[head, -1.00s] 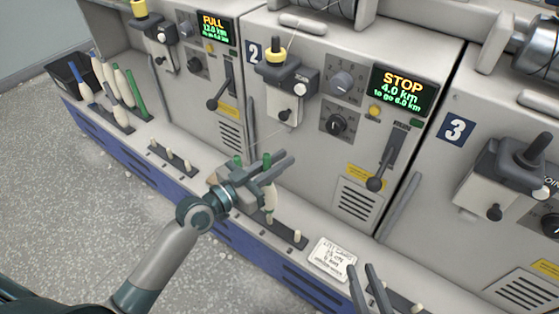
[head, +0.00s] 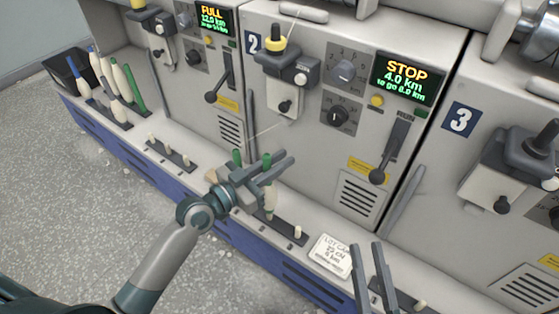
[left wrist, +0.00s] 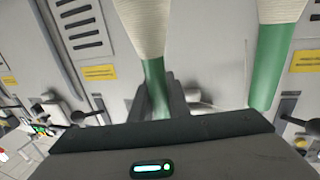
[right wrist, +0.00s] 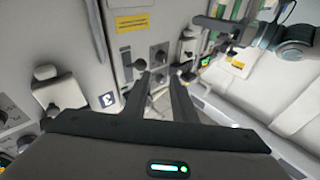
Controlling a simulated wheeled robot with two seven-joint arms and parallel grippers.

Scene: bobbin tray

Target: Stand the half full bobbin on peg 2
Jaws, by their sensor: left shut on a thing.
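My left gripper (head: 272,170) is shut on the green top end of a bobbin with cream thread (head: 269,198), in front of machine 2. The held bobbin (left wrist: 143,30) also shows in the left wrist view, its green end between the fingers. It hangs over or stands on the dark peg strip (head: 278,222); I cannot tell whether its foot touches. A second green-ended bobbin (head: 237,157) is beside it, mostly hidden by my gripper, and shows clearly in the left wrist view (left wrist: 280,55). My right gripper (head: 368,262) is open and empty at the lower right.
A pale peg (head: 298,232) stands bare on the strip, beside a white lot card (head: 331,256). Another strip with bare pegs (head: 169,152) lies to the left. Several bobbins (head: 123,82) and a black bin (head: 70,73) are at far left. Machine 2's panel (head: 404,78) reads STOP.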

